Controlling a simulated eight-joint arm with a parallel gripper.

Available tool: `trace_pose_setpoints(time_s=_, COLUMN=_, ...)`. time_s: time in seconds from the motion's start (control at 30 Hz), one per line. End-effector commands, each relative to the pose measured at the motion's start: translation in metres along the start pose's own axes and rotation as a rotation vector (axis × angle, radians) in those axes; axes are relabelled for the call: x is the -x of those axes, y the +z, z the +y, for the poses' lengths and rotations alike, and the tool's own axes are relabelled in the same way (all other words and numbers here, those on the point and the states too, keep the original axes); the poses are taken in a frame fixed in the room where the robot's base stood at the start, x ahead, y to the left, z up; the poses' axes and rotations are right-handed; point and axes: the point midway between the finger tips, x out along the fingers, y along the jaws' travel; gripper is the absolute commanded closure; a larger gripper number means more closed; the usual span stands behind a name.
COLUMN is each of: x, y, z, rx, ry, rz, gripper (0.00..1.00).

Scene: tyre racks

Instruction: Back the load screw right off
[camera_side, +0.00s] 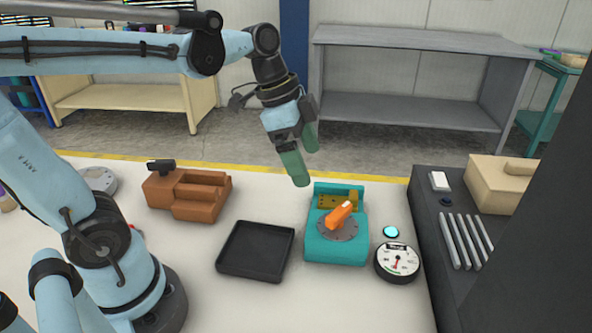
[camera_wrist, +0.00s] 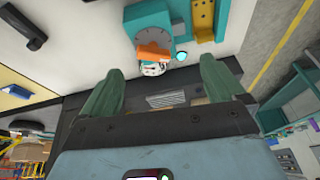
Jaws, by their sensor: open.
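A teal tester block (camera_side: 338,249) stands on the white table, right of centre in the side view. On its top is a grey dial plate with an orange handle (camera_side: 340,214), which looks to be the load screw. The handle also shows near the top of the wrist view (camera_wrist: 155,52). A round white gauge (camera_side: 397,261) lies at the block's right front. My gripper (camera_side: 306,166) is open and empty, with green fingers angled down, above and behind the block. It appears apart from the handle. Both fingers also show in the wrist view (camera_wrist: 163,70).
A black tray (camera_side: 256,250) lies left of the block, with a brown vice-like block (camera_side: 188,192) behind it. A cyan button (camera_side: 391,231) sits by the gauge. A dark bench (camera_side: 432,215) with metal bars and a tan box (camera_side: 500,185) borders the right.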

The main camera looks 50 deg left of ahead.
Motion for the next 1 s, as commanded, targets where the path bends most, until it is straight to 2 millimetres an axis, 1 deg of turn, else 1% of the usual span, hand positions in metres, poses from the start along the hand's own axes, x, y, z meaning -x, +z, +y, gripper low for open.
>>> trace_pose_setpoints(time_s=0.03, x=0.002, y=-0.007, z=-0.005, rx=-0.081, ry=0.044, rz=0.0, gripper=0.04)
trace_pose_setpoints(time_s=0.1, x=0.004, y=-0.015, z=-0.008, rx=-0.198, ry=0.102, rz=0.01, gripper=0.04)
trace_pose_setpoints(time_s=0.2, x=0.006, y=-0.023, z=-0.011, rx=-0.327, ry=0.165, rz=0.029, gripper=0.04)
trace_pose_setpoints(time_s=0.3, x=0.007, y=-0.028, z=-0.013, rx=-0.41, ry=0.203, rz=0.047, gripper=0.04)
trace_pose_setpoints(time_s=0.47, x=0.004, y=-0.03, z=-0.013, rx=-0.454, ry=0.221, rz=0.056, gripper=0.04)
trace_pose_setpoints(time_s=0.57, x=-0.005, y=-0.03, z=-0.011, rx=-0.455, ry=0.221, rz=0.056, gripper=0.04)
trace_pose_setpoints(time_s=0.67, x=-0.018, y=-0.03, z=-0.007, rx=-0.456, ry=0.221, rz=0.056, gripper=0.04)
trace_pose_setpoints(time_s=1.0, x=-0.072, y=-0.03, z=0.005, rx=-0.454, ry=0.219, rz=0.056, gripper=0.04)
